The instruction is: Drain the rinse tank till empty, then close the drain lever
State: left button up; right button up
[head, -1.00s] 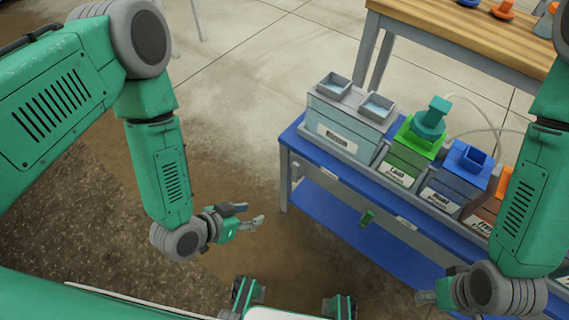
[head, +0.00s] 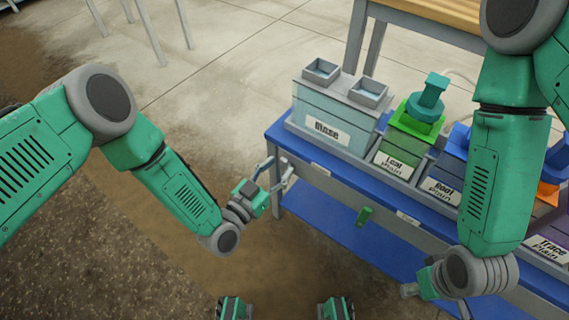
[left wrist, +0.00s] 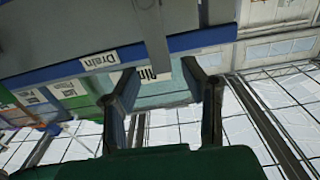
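The pale blue rinse tank (head: 330,128), its label apparently reading Rinse, stands at the left end of the blue skid. My left gripper (head: 277,172) is at the skid's left front corner, below the tank. Its two fingers are spread in the left wrist view (left wrist: 160,78). A grey bar (left wrist: 155,38), likely the drain lever, hangs near a "Drain" label (left wrist: 100,61) and reaches between the fingertips; I cannot tell if they touch it. The water level is not clear. My right gripper (head: 415,288) is low in front of the skid, its fingers mostly hidden.
Green (head: 402,155) and blue (head: 445,180) labelled tanks stand right of the rinse tank, with a trace tank farther right. A wooden-topped table (head: 440,12) is behind. The floor at left is free.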

aim_at(282, 162)
pick_arm(q)
jog(key=shift+x, duration=1.15)
jog(key=shift+w+b, duration=0.35)
jog(key=shift+d, duration=0.1)
